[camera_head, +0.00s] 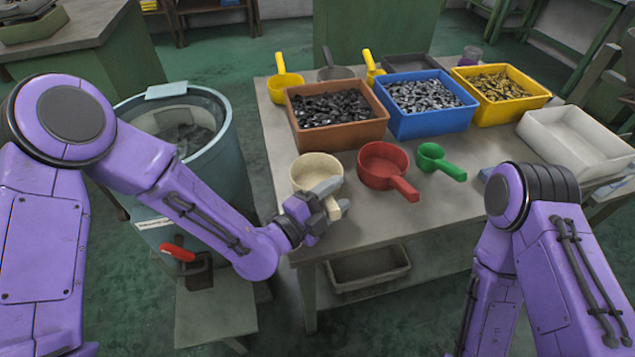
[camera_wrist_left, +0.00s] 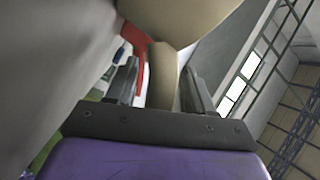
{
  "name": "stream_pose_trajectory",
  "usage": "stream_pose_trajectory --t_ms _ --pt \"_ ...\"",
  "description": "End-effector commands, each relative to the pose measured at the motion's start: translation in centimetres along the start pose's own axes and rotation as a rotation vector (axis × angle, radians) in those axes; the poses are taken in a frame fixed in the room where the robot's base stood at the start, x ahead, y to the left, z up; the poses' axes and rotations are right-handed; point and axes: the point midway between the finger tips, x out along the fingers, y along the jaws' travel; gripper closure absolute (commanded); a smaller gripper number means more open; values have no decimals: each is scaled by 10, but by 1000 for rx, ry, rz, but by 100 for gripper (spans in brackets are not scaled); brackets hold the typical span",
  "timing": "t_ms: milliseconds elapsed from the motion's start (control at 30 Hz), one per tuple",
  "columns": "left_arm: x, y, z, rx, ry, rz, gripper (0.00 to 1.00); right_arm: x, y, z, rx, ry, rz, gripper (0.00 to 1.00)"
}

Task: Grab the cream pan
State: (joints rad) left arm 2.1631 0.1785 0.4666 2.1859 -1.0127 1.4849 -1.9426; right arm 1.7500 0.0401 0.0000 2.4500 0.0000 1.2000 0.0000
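The cream pan (camera_head: 317,172) stands on the near edge of the table, left of the red pan (camera_head: 384,165). Its handle points toward me. My left gripper (camera_head: 334,196) is at this handle, with one finger on each side. In the left wrist view the cream handle (camera_wrist_left: 162,78) lies between the fingertips (camera_wrist_left: 160,85), and a gap shows beside it on the left, so the gripper looks open around it. My right arm shows at the right, but its gripper is out of view.
A green pan (camera_head: 440,161) is right of the red one. Brown (camera_head: 340,137), blue (camera_head: 428,123) and yellow (camera_head: 500,113) bins of parts stand behind, with an empty white bin (camera_head: 577,142) at right. A round drum (camera_head: 222,160) stands left of the table.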

Motion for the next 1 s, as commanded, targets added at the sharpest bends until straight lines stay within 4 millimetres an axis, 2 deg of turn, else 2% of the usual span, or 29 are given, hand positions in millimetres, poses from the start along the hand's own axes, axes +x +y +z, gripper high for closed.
stream_pose_trajectory --t_ms 33,133,167,467,667,733,1000 --pt "0 0 0 0 0 0 65 0 0 0 0 0 0 57" --pt "0 0 0 0 0 0 97 0 0 0 0 0 0 57" --pt "0 0 0 0 0 0 100 0 0 0 0 0 0 57" --pt "0 -2 -1 2 1 -1 100 0 0 0 0 0 0 57" --pt "0 -21 -9 6 3 -4 100 2 0 1 0 0 0 57" --pt "-1 -33 -17 6 5 -4 100 3 0 1 0 0 0 57" --pt "-25 -67 -79 6 4 -3 100 -1 0 0 0 0 0 57"
